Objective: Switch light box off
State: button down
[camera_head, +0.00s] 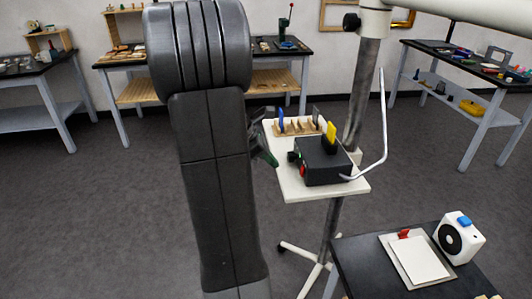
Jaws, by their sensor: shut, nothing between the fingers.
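No thing is clearly marked as the light box. A flat white panel (417,259) with a red part at its back edge lies on the dark table at the lower right; I cannot tell whether it is lit. A dark box (322,162) with a red part on its left side stands on a small white stand table, with a yellow object upright on it. My gripper (268,157) shows partly beside my arm, left of the dark box and apart from the panel. It looks shut and empty; my arm hides much of it.
A white device (459,238) with a black disc and blue top stands beside the panel. A wooden rack (298,127) shares the white stand table (290,183). A pole and a bent white rod rise there. Workbenches line the back and right. Floor at left is clear.

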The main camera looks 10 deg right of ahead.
aim_at(301, 171)
jog(key=d+f, duration=0.1)
jog(key=d, duration=0.1)
jog(key=d+f, duration=0.3)
jog(key=shift+d, duration=0.35)
jog(key=shift+w+d, duration=0.1)
jog(key=shift+d, duration=0.3)
jog(key=shift+d+f+b, duration=0.1)
jog(key=shift+f+b, duration=0.25)
jog(key=shift+h+b, duration=0.3)
jog(key=shift+h, duration=0.2)
jog(key=shift+d+r+p, duration=0.1)
jog(key=shift+r+p, duration=1)
